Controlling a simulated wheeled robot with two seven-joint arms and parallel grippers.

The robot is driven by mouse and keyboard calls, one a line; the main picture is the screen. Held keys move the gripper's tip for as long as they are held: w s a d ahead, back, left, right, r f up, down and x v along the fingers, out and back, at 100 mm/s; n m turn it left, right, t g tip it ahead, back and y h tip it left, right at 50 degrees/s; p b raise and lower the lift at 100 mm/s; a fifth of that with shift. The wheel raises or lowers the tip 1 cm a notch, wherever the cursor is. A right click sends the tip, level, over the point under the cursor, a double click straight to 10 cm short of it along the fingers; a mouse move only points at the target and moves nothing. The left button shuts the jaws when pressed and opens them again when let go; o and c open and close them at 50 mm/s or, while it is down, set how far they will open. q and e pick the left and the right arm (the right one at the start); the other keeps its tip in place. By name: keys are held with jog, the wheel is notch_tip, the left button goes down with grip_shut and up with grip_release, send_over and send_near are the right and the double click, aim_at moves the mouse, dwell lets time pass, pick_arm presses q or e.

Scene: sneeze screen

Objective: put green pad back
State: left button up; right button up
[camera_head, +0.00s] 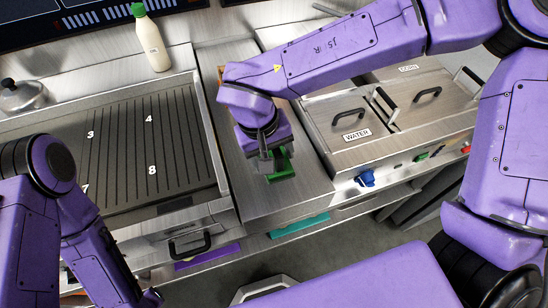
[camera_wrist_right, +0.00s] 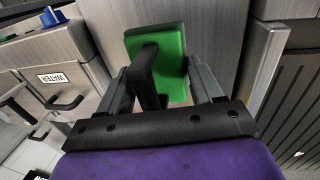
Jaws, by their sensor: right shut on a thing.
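The green pad (camera_head: 283,165) is at my right gripper (camera_head: 268,158), over the steel counter between the griddle and the water wells. In the right wrist view the green pad (camera_wrist_right: 172,47) shows with its black handle (camera_wrist_right: 146,75) between the fingers of my right gripper (camera_wrist_right: 160,92). That gripper is shut on the pad's handle. I cannot tell whether the pad touches the counter. My left gripper (camera_head: 150,298) is low at the bottom left, mostly cut off or hidden, and its fingers are unclear.
A ridged griddle (camera_head: 180,130) with numbers lies left of the counter strip (camera_head: 250,205). A bottle with a green cap (camera_head: 152,45) stands behind it. Lidded wells (camera_head: 345,115) are to the right. A purple pad (camera_head: 208,257) and a teal pad (camera_head: 300,225) sit on the lower shelf.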

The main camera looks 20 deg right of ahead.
jog(key=f, duration=0.3)
jog(key=shift+w+d+f, duration=0.15)
jog(key=shift+d+f, duration=0.2)
jog(key=shift+d, duration=0.05)
jog(key=shift+w+f, duration=0.2)
jog(key=shift+f, duration=0.1)
jog(key=shift+s+f, duration=0.1)
jog(key=shift+s, duration=0.05)
jog(key=o, duration=1)
jog(key=r, duration=0.4)
jog(key=a+r, duration=0.1)
jog(key=r, duration=0.3)
jog(key=a+r, duration=0.1)
jog(key=r, duration=0.3)
jog(key=shift+a, duration=0.2)
